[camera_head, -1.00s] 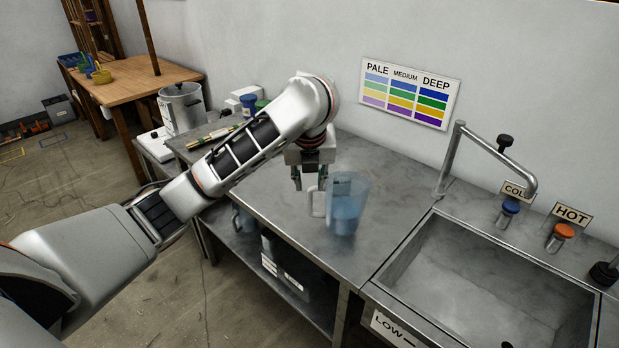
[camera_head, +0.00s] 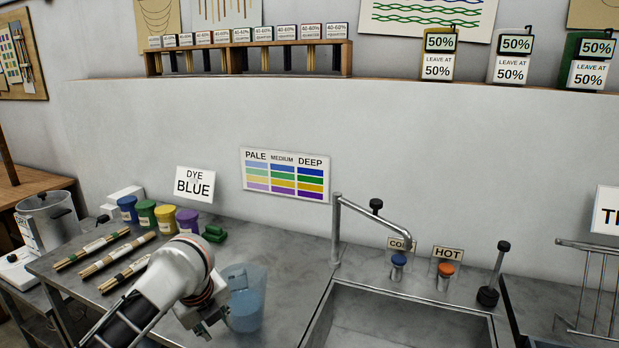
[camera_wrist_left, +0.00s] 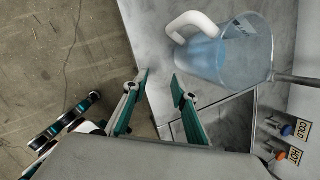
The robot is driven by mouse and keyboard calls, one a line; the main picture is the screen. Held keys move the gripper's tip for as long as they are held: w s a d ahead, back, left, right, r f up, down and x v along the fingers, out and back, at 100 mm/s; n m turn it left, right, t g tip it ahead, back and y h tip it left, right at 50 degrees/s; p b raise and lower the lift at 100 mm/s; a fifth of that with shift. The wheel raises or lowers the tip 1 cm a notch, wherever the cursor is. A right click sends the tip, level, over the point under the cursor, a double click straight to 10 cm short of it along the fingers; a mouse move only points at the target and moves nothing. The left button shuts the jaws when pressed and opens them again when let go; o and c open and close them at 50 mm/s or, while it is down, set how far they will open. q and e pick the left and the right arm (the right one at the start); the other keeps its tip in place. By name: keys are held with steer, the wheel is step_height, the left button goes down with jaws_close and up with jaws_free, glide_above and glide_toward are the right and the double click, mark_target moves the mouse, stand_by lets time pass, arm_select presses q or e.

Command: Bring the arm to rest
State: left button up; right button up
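My left arm reaches in from the bottom left of the head view. The clear jug (camera_head: 246,300) holds blue liquid and stands on the counter (camera_head: 290,262). In the left wrist view the jug (camera_wrist_left: 235,52) with its white handle is beyond the fingertips, apart from them.
A sink (camera_head: 390,318) with a tap (camera_head: 370,222) lies right of the jug. Several dye tubs (camera_head: 165,218) and bundles of cane (camera_head: 105,250) lie left of it. A metal pot (camera_head: 48,218) stands at the far left. A shelf of boxes (camera_head: 245,60) runs above.

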arm_select(q)
steer(key=s+f+n+t, duration=0.2)
steer(key=s+f+n, duration=0.9)
steer(key=s+a+n+y, duration=0.4)
steer(key=s+a+n, duration=0.5)
steer(key=s+a, duration=0.5)
steer(key=w+d+f+n+t+h, duration=0.2)
steer(key=d+f+h, duration=0.4)
steer(key=d+f, duration=0.7)
step_height(320, 180, down, 4)
steer(key=shift+d+f+n+t+h, duration=0.15)
steer(key=shift+d+n+t+h, duration=0.25)
steer(key=shift+t, duration=0.6)
